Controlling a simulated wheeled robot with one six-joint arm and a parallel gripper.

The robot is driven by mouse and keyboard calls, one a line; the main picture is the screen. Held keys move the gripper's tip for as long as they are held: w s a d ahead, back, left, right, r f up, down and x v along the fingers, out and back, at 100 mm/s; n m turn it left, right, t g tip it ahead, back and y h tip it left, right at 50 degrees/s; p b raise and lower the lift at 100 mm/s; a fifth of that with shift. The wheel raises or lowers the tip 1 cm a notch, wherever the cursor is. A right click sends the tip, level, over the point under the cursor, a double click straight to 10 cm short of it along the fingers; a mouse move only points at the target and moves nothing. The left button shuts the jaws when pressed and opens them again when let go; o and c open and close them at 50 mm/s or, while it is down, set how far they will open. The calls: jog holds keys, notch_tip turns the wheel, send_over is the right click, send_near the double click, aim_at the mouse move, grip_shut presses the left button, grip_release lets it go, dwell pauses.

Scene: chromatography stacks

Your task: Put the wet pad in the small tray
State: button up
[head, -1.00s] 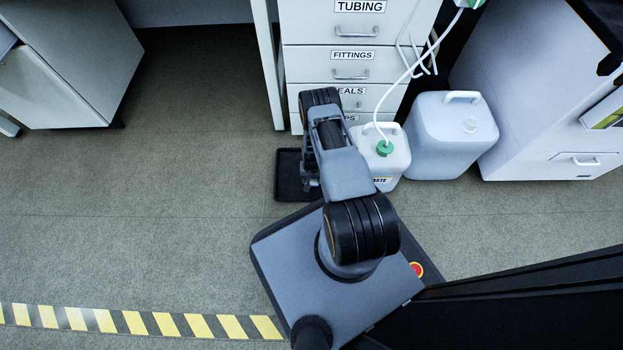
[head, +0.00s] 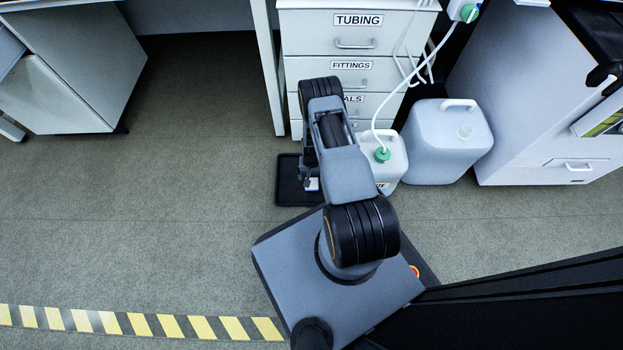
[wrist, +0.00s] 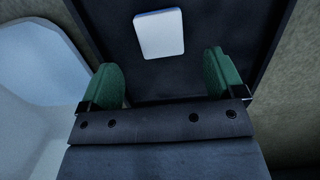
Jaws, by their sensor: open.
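A white pad (wrist: 160,33) with a blue edge lies on the floor of a small black tray (wrist: 105,20) in the wrist view. In the head view the tray (head: 287,183) is on the floor, and a bit of the white and blue pad (head: 312,184) shows beside my arm. My gripper (wrist: 164,78) is open, with its two green fingers apart and nothing between them. The pad is just beyond the fingertips, apart from both. My arm hides the right part of the tray in the head view. Whether the pad is wet cannot be told.
A white waste can (head: 392,160) with a green cap and tube stands right of the tray. A larger white can (head: 447,145) is beside it. A drawer cabinet (head: 340,65) stands behind. The floor to the left is clear.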

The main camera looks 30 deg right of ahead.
jog(key=w+a+r+n+t+p, duration=0.1)
jog(key=w+a+r, duration=0.1)
jog(key=r, duration=1)
jog(key=w+a+r+n, duration=0.1)
jog(key=r, duration=1)
jog(key=w+a+r+n+t+p, duration=0.1)
jog(key=w+a+r, duration=0.1)
jog(key=r, duration=1)
jog(key=s+a+r+n+t, duration=0.1)
jog(key=s+a+r, duration=0.2)
jog(key=s+r, duration=0.5)
jog(key=s+a+r+n, duration=0.2)
jog(key=s+a+r, duration=0.1)
jog(key=s+r, duration=0.6)
jog(key=shift+s+a+r+t+h, duration=0.15)
jog(key=shift+a+r+t+h, duration=0.05)
jog(key=shift+r+t+h, duration=0.25)
